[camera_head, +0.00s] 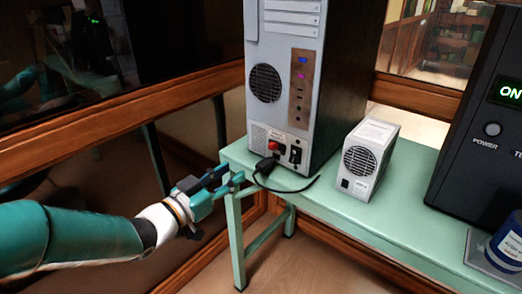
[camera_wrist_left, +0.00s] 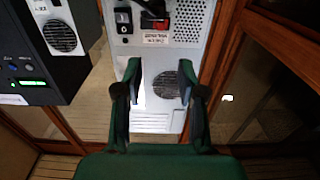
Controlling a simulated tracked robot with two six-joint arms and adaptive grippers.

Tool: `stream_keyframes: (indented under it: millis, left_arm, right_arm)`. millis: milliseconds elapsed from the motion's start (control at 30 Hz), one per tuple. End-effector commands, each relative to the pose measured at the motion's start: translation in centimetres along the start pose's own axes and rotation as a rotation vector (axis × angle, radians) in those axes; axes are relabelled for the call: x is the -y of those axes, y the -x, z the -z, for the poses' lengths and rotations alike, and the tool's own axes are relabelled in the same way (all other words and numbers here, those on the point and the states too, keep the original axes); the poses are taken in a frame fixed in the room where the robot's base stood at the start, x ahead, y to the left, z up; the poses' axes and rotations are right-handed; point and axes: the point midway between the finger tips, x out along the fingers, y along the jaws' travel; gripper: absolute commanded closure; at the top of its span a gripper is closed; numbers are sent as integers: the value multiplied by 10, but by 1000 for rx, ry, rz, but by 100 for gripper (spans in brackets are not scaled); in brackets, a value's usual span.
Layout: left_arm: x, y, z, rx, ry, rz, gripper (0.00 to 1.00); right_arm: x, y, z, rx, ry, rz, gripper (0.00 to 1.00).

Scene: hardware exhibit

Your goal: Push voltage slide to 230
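A grey computer tower (camera_head: 318,85) stands on a green table, its rear panel facing me. A red part (camera_head: 273,145), apparently the voltage slide, sits low on that panel near a small label. It also shows in the left wrist view as a red part (camera_wrist_left: 158,24) beside a printed label (camera_wrist_left: 157,37). Its setting is too small to read. My left gripper (camera_head: 233,179) is at the table's left corner, left of and below the red part, apart from the tower. In the wrist view its two fingers (camera_wrist_left: 161,80) are spread with nothing between them. My right gripper is not in view.
A black rocker switch (camera_head: 295,155) and a plugged black cable (camera_head: 265,164) are close to the red part. A small grey power supply (camera_head: 365,160) stands right of the tower on the table (camera_head: 325,205). A black test unit (camera_head: 480,150) stands further right.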

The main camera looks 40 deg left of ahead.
Motion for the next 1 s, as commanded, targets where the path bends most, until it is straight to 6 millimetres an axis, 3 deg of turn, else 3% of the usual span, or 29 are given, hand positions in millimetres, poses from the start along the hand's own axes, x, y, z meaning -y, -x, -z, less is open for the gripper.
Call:
stream_keyframes:
  millis: [500, 700, 1000]
  left_arm:
    - [0, -109, -1, 0, 2, -2, 60]
    - [0, -131, -1, 0, 1, 0, 60]
    - [1, -137, 0, 0, 1, 2, 60]
  right_arm:
    - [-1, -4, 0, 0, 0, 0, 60]
    - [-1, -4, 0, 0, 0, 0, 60]
    - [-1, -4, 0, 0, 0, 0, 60]
